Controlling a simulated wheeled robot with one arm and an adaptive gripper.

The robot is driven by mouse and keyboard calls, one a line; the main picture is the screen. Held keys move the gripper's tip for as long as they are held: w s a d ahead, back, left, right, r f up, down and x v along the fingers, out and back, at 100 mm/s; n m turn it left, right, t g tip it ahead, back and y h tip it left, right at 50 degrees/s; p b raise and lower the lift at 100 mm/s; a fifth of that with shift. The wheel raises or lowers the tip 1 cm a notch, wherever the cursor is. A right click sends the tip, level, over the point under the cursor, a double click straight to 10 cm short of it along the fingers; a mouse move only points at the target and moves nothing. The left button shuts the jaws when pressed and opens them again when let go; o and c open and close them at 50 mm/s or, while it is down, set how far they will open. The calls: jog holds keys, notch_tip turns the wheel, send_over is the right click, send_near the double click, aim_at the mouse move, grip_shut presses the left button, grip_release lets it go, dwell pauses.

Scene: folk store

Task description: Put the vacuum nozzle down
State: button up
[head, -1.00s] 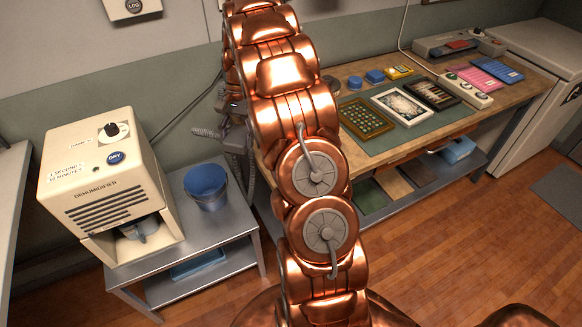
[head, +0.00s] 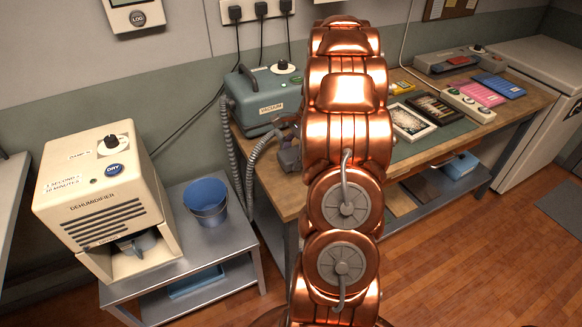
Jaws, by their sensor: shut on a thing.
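The grey vacuum nozzle (head: 289,157) shows just left of my copper arm, over the left end of the workbench (head: 262,172). Its ribbed grey hose (head: 252,155) runs to the green vacuum unit (head: 262,100) on the bench. My gripper (head: 291,137) is mostly hidden behind the arm; only a small part shows at the nozzle's top, shut on the nozzle. I cannot tell whether the nozzle touches the bench top.
A dehumidifier (head: 105,200) and a blue bucket (head: 206,200) stand on a metal side table (head: 205,252) at left. Framed pieces (head: 408,122), a power strip (head: 468,104) and pink and blue packs crowd the bench's right half.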

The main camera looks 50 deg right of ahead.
aim_at(291, 177)
jog(key=shift+f+p, duration=0.4)
jog(key=shift+f, duration=1.95)
jog(key=shift+f, duration=0.15)
jog(key=o, duration=1.2)
